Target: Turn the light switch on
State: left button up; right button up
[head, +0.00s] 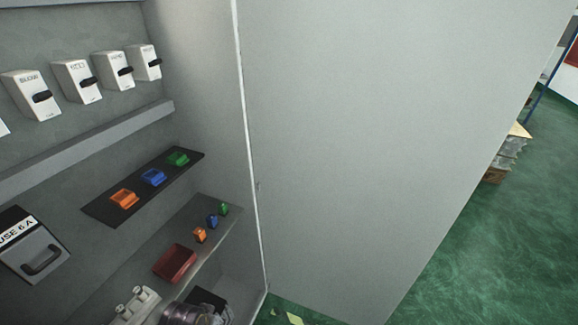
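A row of white switch boxes with black levers is mounted on the grey back panel at upper left: one (31,95) at the left, then a second (77,81), a third (113,70) and a fourth (145,62) toward the corner. A further white box is cut off at the left edge. Their small labels are too blurred to read surely, so I cannot tell which one is the light switch. Neither gripper shows clearly. A rounded metallic part at the bottom edge is cut off, and I cannot tell what it is.
A black strip (100,208) holds orange, blue and green sockets. A large grey cabinet wall (370,150) fills the middle. Open green floor (500,250) lies at right.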

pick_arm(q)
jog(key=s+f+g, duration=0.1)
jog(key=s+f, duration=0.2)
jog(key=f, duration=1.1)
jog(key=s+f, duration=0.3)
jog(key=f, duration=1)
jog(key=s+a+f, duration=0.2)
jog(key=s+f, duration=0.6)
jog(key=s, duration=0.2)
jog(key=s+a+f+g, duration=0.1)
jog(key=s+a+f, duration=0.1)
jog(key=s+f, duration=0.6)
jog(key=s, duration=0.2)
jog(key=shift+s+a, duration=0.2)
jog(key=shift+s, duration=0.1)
